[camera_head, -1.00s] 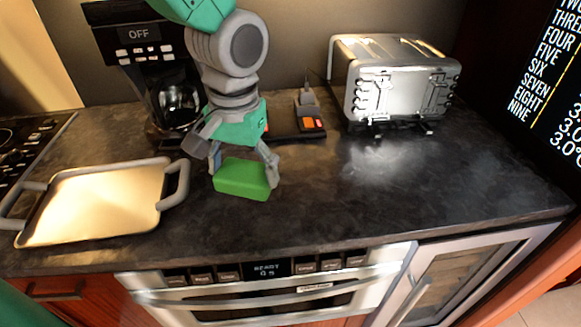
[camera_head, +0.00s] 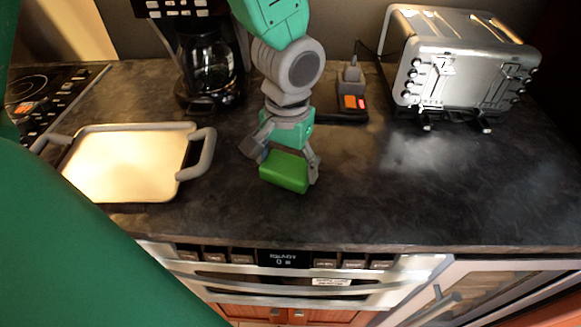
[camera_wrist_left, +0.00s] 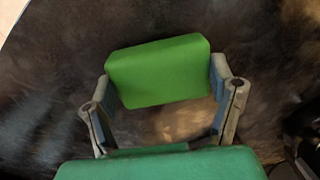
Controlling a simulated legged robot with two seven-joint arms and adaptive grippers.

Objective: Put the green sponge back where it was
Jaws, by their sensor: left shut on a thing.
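The green sponge (camera_head: 285,171) is a bright green block, held over the dark counter in the head view. My left gripper (camera_head: 283,165) reaches down from above with one finger at each side of the sponge, shut on it. In the left wrist view the sponge (camera_wrist_left: 158,72) sits between the two fingertips of the gripper (camera_wrist_left: 160,88), with dark counter behind it. I cannot tell how high the sponge is above the counter. My right gripper is not in view.
A tray with grey handles (camera_head: 196,170) lies left of the sponge. A coffee maker (camera_head: 205,65) and a small device with an orange display (camera_head: 352,100) stand behind, a toaster (camera_head: 465,65) at the right. The microwave drawer (camera_head: 285,280) is below the counter edge. Counter right of the sponge is clear.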

